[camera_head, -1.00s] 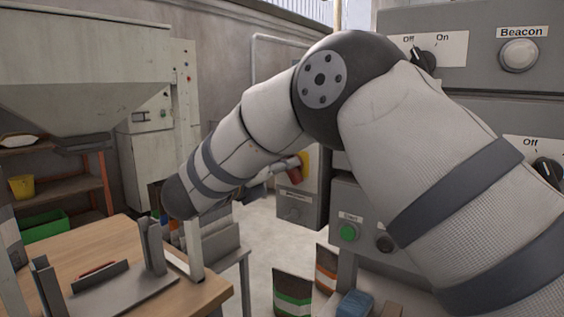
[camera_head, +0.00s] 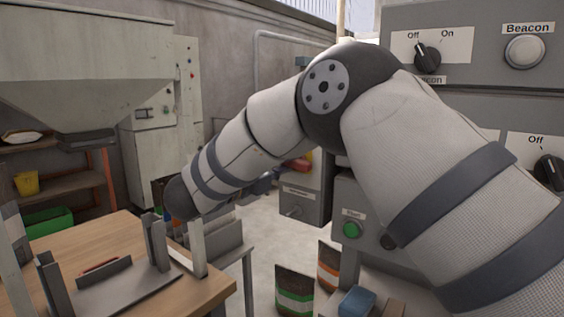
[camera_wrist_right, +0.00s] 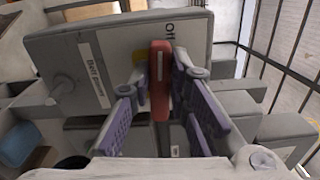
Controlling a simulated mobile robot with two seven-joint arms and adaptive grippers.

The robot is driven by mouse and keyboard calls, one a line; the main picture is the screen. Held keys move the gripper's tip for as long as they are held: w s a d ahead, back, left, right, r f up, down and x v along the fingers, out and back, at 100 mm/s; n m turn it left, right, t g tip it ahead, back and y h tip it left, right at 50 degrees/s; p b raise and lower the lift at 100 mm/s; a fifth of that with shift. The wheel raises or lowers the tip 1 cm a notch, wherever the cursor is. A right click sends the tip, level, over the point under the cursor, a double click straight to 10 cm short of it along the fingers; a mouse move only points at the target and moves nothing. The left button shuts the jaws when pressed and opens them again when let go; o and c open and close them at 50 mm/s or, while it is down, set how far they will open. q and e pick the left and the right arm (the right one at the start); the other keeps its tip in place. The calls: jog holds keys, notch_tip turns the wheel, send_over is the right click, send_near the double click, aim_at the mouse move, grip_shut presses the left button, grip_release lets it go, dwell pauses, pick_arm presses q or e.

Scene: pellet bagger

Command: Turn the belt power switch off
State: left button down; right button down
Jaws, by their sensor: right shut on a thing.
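A grey switch box (camera_wrist_right: 110,60) with a red lever handle (camera_wrist_right: 159,75) fills the upper part of the right wrist view. My right gripper (camera_wrist_right: 160,84) is shut on the red lever, one finger pad on each side. A bit of yellow shows beside the lever. Printing next to it is sideways and only partly readable. In the head view a grey box (camera_head: 304,205) stands beyond my right arm, with red (camera_head: 298,164) showing at its upper left. The right gripper (camera_head: 262,183) is largely hidden there by my arm. My left gripper is not in view.
Grey panels with an Off/On knob (camera_head: 427,57), a Beacon button (camera_head: 524,50) and a green button (camera_head: 351,230) stand close on the right. A wooden table (camera_head: 95,245) with a metal fixture is at lower left. Bags (camera_head: 294,290) stand on the floor.

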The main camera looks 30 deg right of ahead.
jog(key=shift+n, duration=0.5)
jog(key=shift+d, duration=0.1)
jog(key=c, duration=1.5)
grip_release()
jog(key=v, duration=1.2)
jog(key=shift+f, duration=0.15)
